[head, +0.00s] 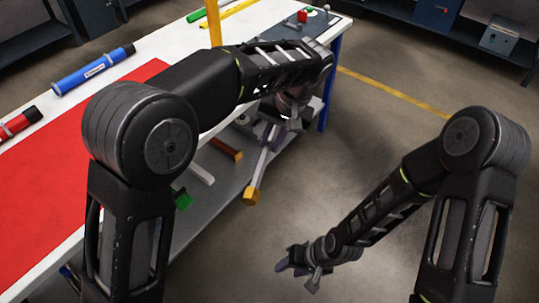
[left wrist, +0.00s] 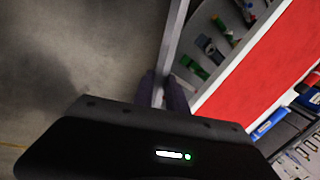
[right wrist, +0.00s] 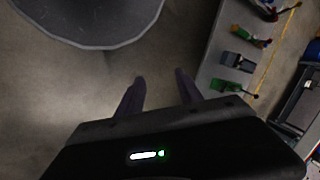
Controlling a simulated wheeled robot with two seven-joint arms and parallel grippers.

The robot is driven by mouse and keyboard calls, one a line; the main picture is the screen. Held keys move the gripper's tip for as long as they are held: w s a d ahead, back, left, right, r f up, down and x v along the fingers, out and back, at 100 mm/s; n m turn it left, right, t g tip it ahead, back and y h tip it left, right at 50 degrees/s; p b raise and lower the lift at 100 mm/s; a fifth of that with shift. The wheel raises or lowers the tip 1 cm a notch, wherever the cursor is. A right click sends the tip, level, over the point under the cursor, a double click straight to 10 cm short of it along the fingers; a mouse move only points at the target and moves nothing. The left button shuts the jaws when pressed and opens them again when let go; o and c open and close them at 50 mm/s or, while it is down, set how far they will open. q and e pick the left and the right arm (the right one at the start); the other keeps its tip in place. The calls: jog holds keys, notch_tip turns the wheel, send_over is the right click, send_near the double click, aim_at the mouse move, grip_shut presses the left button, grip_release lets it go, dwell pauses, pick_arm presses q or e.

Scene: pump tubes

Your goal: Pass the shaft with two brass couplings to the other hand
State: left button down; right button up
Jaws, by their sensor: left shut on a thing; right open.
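My left gripper (head: 273,130) is shut on the grey shaft (head: 262,168) beside the table's front edge. The shaft hangs down at a slant, with a brass coupling (head: 250,196) at its lower end. The other end is hidden by my arm. In the left wrist view the shaft (left wrist: 176,35) runs up from between the fingers of my left gripper (left wrist: 162,92) and out of the picture. My right gripper (head: 290,265) is low over the floor, apart from the shaft. In the right wrist view my right gripper (right wrist: 160,90) is open and empty.
A white table (head: 258,28) with a red mat (head: 45,170) stands at the left, with a blue tube (head: 93,70) on it. Below is a grey shelf (head: 225,195) with an orange-ended part (head: 226,149) and a green-ended part (head: 182,200). The floor (head: 390,130) at the right is clear.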

jog(key=w+a+r+n+t+h, duration=0.1)
jog(key=a+r, duration=0.4)
jog(key=r, duration=0.8)
jog(key=w+a+r+n+t, duration=0.15)
jog(key=a+r, duration=0.25)
jog(key=r, duration=1)
pick_arm(q)
jog(key=shift+s+r, duration=0.1)
jog(key=shift+r, duration=0.05)
pick_arm(e)
jog(key=m+t, duration=0.1)
jog(key=t, duration=0.1)
send_near(259, 173)
jog(key=s+a+f, duration=0.1)
jog(key=s+a, duration=0.2)
jog(key=s, duration=0.2)
jog(key=w+d+r+m, duration=0.1)
jog(key=w+r, duration=0.1)
jog(key=w+d+r+m+h, duration=0.1)
jog(key=r+m, duration=0.1)
jog(key=shift+w+d+m+h, duration=0.25)
jog(key=shift+w+h, duration=0.05)
jog(key=shift+w, duration=0.1)
jog(key=shift+w+f, duration=0.1)
jog(key=shift+f, duration=0.05)
jog(key=x, duration=1.2)
jog(key=shift+a, duration=0.1)
